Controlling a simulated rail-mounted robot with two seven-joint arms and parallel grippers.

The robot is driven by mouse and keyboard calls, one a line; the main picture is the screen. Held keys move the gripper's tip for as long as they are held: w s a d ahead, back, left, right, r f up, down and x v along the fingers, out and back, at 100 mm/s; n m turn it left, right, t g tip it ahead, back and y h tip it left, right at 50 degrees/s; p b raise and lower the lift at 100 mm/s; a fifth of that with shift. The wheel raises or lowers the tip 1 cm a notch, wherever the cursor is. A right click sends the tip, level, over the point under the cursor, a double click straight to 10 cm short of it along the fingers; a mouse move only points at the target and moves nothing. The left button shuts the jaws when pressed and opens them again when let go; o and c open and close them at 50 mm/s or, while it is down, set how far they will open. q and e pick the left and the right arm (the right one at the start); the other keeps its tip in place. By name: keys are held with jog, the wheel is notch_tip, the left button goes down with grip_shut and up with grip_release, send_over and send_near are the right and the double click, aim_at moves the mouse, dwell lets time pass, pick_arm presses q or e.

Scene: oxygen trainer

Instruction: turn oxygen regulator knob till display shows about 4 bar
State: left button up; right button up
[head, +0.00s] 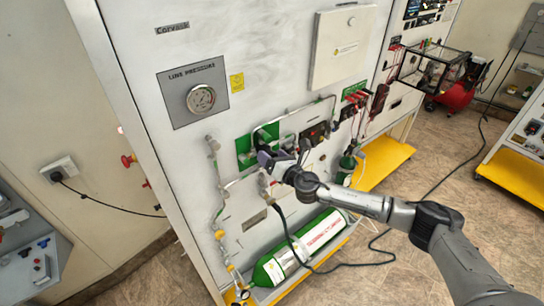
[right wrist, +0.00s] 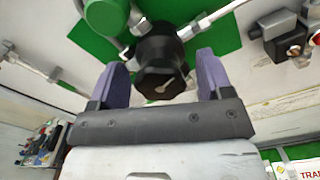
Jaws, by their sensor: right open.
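The oxygen regulator knob (right wrist: 158,82) is black and faceted, and sits in front of a green plate (right wrist: 213,30) in the right wrist view. My right gripper (right wrist: 163,76) is open, with one purple finger on each side of the knob. Gaps show between the fingers and the knob. In the head view my right gripper (head: 272,158) is at the green plate (head: 244,150) on the panel and hides the knob. A small dark unit (head: 313,135) with red parts is right of it; no reading is legible. My left gripper is out of view.
A round line pressure gauge (head: 201,99) is on the panel above. Metal pipes (right wrist: 38,66) run beside the knob. A green and white oxygen cylinder (head: 315,236) lies below, with a dark hose (head: 286,226) nearby. The floor at right is mostly open.

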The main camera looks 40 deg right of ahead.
jog(key=shift+c, duration=0.2)
jog(key=c, duration=0.9)
